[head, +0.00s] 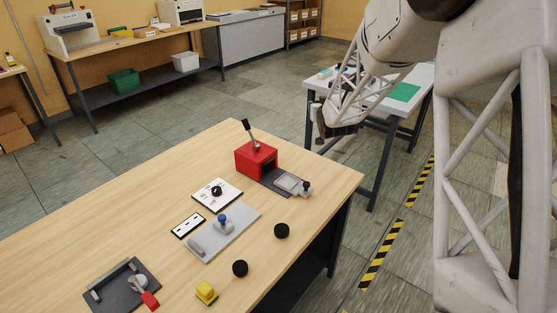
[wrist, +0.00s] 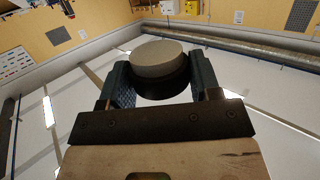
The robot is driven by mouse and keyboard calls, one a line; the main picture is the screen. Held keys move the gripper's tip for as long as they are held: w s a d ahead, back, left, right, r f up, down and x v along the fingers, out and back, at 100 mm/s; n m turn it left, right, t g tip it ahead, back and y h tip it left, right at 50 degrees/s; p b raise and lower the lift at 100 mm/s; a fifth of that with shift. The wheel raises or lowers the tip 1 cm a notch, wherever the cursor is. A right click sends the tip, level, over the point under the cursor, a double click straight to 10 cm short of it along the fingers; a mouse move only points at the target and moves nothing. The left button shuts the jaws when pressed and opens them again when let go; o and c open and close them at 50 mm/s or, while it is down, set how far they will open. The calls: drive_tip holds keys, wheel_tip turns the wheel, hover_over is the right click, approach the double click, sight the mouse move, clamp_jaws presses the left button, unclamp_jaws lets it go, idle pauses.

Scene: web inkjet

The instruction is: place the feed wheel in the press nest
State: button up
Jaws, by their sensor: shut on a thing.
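My gripper (wrist: 160,82) is shut on a round, dark disc with a grey-beige face, seemingly the feed wheel (wrist: 162,58), held between its two blue-grey fingers in the wrist view. In the head view my arm hangs at the right, with its dark end small and unclear beyond the table's far right edge. A red press-like box (head: 256,159) with an upright black lever stands at the table's far end. A dark slide with a light square recess, perhaps the press nest (head: 288,183), extends from its front; a small black knob stands beside the recess.
On the wooden table (head: 90,235) are two loose black wheels (head: 281,230) (head: 240,268), a yellow block (head: 206,292), a grey plate with a blue knob (head: 223,228), a white card with a black knob (head: 217,194), and a dark red-handled fixture (head: 122,284). Bare wood lies left.

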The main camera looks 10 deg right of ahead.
drive_tip(key=s+d+f+n+y, duration=0.1)
drive_tip(key=s+d+f+y, duration=0.15)
drive_tip(key=s+f, duration=0.55)
drive_tip(key=n+g+y, duration=0.3)
drive_tip(key=n+y, duration=0.3)
approach(304, 226)
drive_tip(key=f+v, duration=0.1)
drive_tip(key=v, duration=0.3)
drive_tip(key=shift+s+d+r, duration=0.2)
drive_tip(key=shift+d+r, duration=0.05)
drive_tip(key=shift+r, duration=0.2)
drive_tip(key=shift+w, duration=0.1)
drive_tip(key=shift+w+a+r+x, duration=0.1)
drive_tip(key=shift+r+x, duration=0.4)
drive_tip(key=shift+x, duration=1.75)
drive_tip(key=shift+w+a+r+x, duration=0.1)
drive_tip(key=shift+r+x, duration=0.45)
drive_tip(key=shift+x, duration=1.7)
drive_tip(key=shift+w+a+r+x, duration=0.1)
drive_tip(key=shift+r+x, duration=0.4)
drive_tip(key=shift+x, duration=1.75)
